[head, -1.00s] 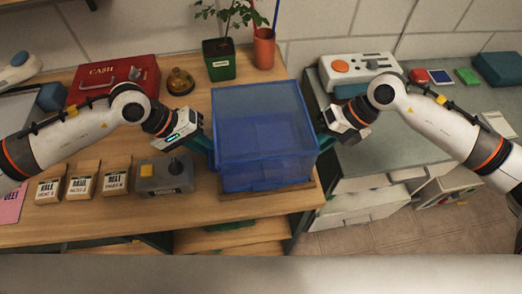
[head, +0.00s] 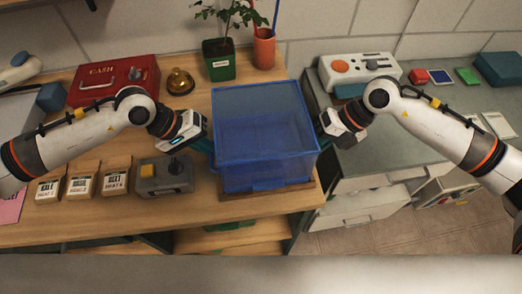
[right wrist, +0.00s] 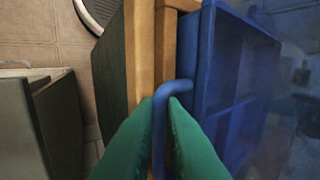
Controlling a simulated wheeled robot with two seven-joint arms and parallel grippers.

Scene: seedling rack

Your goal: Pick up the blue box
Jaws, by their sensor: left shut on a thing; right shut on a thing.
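The blue box (head: 265,165) is a translucent, open-topped bin near the right end of the wooden table. It appears to rest on a low wooden board (head: 305,190). My left gripper (head: 209,147) is at the box's left side, shut on it; the exact grip is small and partly hidden in the head view. My right gripper (head: 322,139) is at the right side. In the right wrist view, its green fingers (right wrist: 166,112) are shut on the box's blue bar handle (right wrist: 160,125), beside the box wall (right wrist: 220,70).
Behind the box stand a potted plant (head: 219,62) and an orange pot (head: 264,48). Left are a red cash box (head: 112,78), a brass bell (head: 179,82), a grey switch box (head: 165,178) and seed packets (head: 82,184). A grey counter (head: 400,135) lies right.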

